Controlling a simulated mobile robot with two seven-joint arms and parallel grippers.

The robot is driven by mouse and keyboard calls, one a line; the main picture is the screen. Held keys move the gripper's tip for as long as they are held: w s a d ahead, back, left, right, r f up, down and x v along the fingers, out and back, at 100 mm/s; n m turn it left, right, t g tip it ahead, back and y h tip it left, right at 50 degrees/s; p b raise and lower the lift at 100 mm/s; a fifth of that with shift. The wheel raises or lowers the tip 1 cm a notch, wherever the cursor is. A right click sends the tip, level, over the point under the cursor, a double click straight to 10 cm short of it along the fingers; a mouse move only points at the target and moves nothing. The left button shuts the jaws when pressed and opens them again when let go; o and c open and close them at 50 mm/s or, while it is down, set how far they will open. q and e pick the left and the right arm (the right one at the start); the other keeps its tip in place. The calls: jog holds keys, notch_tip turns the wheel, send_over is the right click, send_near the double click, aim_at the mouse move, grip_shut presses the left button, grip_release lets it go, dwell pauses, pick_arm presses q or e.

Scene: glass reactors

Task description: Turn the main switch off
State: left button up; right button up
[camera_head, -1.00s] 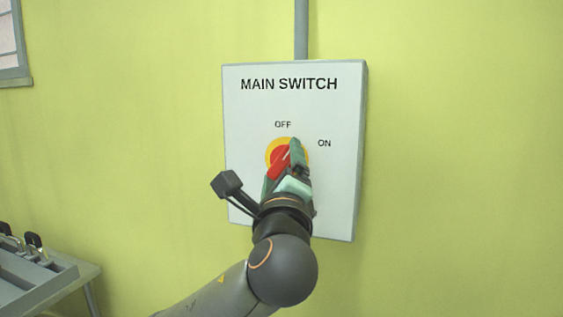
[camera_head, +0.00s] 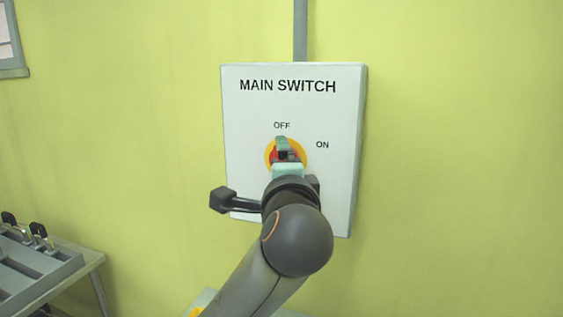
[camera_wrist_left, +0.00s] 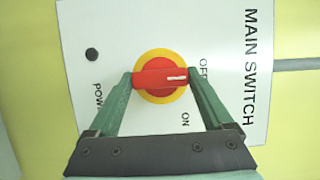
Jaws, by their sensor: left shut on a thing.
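The main switch box (camera_head: 245,110) is a white panel with OFF above the knob and ON to its upper right. Its red rotary knob (camera_wrist_left: 152,79) sits on a yellow disc (camera_wrist_left: 160,57). In the left wrist view, the knob's white line points at the OFF label (camera_wrist_left: 203,70). My left gripper (camera_wrist_left: 161,79) is shut on the knob, with one green finger at each end of it. In the head view, the left gripper (camera_head: 285,150) hides most of the knob. My right gripper is not in view.
A grey conduit (camera_head: 300,30) runs up the green wall from the box. A grey table with a rack (camera_head: 45,270) stands at the lower left. A window corner (camera_head: 10,45) shows at the upper left. The wall right of the box is clear.

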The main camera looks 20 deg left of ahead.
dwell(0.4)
pick_arm(q)
jog(key=o, duration=1.1)
jog(key=shift+o, duration=0.2)
jog(key=shift+s, duration=0.1)
jog(key=b+v, duration=0.1)
jog(key=v, duration=1.1)
jog(key=shift+s, duration=0.2)
